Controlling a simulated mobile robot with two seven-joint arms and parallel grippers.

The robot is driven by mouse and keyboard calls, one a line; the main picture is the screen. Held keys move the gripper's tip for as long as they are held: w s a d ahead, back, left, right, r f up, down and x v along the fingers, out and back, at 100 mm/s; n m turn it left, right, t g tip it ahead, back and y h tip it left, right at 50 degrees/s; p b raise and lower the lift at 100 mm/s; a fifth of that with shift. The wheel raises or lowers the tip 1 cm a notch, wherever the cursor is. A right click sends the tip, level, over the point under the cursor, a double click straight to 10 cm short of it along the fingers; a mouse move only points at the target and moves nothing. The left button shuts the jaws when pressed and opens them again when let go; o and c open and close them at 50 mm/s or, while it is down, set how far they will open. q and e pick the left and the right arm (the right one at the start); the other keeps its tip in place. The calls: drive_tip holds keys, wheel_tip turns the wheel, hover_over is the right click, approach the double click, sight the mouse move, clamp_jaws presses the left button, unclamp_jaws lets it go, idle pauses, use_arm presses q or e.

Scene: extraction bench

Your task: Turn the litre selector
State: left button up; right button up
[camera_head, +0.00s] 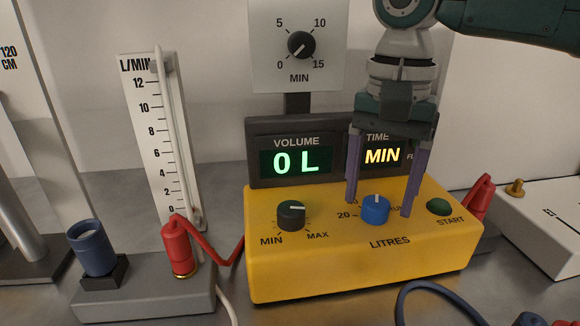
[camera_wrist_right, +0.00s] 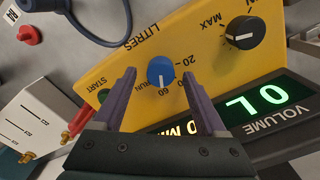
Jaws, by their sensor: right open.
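The litre selector is a blue knob (camera_head: 375,210) with a white pointer mark, on the top of the yellow control box (camera_head: 330,275) above the word LITRES. In the head view the mark points up, away from the front edge. My right gripper (camera_head: 381,208) points down over it, open, with one purple finger on each side of the knob. In the right wrist view the knob (camera_wrist_right: 160,71) shows between and just beyond the two fingertips (camera_wrist_right: 160,72), with gaps on both sides. I cannot tell how high the fingertips are above the panel. My left gripper is not in view.
A black MIN–MAX knob (camera_head: 291,214) sits left on the box, a green START button (camera_head: 438,207) right. The display (camera_head: 296,162) reading 0 L stands behind. A red connector (camera_head: 178,248) and blue cup (camera_head: 91,248) are left; a blue cable (camera_head: 420,287) lies in front.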

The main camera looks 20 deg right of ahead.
drive_tip(key=shift+f, duration=0.35)
clamp_jaws()
idle(0.4)
